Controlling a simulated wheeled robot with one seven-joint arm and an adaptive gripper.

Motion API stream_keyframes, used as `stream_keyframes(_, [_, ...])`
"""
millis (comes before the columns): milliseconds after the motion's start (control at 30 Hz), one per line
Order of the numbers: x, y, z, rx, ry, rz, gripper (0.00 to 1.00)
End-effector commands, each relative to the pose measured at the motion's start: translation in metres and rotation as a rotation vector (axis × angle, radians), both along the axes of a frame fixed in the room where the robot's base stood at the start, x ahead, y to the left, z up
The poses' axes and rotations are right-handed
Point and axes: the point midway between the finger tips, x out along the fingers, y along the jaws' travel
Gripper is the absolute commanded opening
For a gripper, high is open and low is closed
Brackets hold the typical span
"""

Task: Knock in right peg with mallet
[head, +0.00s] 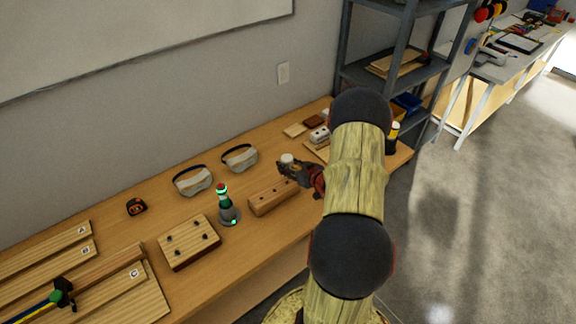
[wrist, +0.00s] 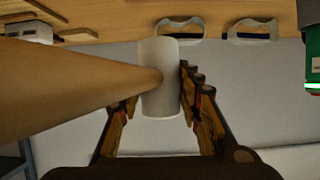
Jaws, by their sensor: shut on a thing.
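The mallet shows in the wrist view, with a pale grey cylindrical head (wrist: 160,90) and a wooden handle (wrist: 70,95) running off to the left. My gripper (head: 287,166) is shut on the mallet, its fingers at either side of the head. In the head view only the pale end of the mallet head (head: 287,158) shows, above the far end of a narrow wooden block (head: 270,202). My gripper and arm partly hide that end, so I cannot make out a right peg there. A wider wooden block (head: 190,248) with several dark pegs or holes lies to the left.
Two goggles (head: 193,181) (head: 240,159) and a small black-and-orange item (head: 136,207) lie behind. Metal shelving (head: 405,60) stands at the right.

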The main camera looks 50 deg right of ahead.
Motion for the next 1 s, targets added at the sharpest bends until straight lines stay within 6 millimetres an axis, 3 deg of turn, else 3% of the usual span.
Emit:
stream_keyframes(300, [0.0, -0.001, -0.005, -0.002, -0.002, -0.001, 0.0])
stream_keyframes(633, [0.0, -0.001, -0.065, -0.001, -0.002, 0.0, 0.0])
stream_keyframes(1000, [0.001, -0.001, -0.012, -0.004, -0.002, 0.0, 0.0])
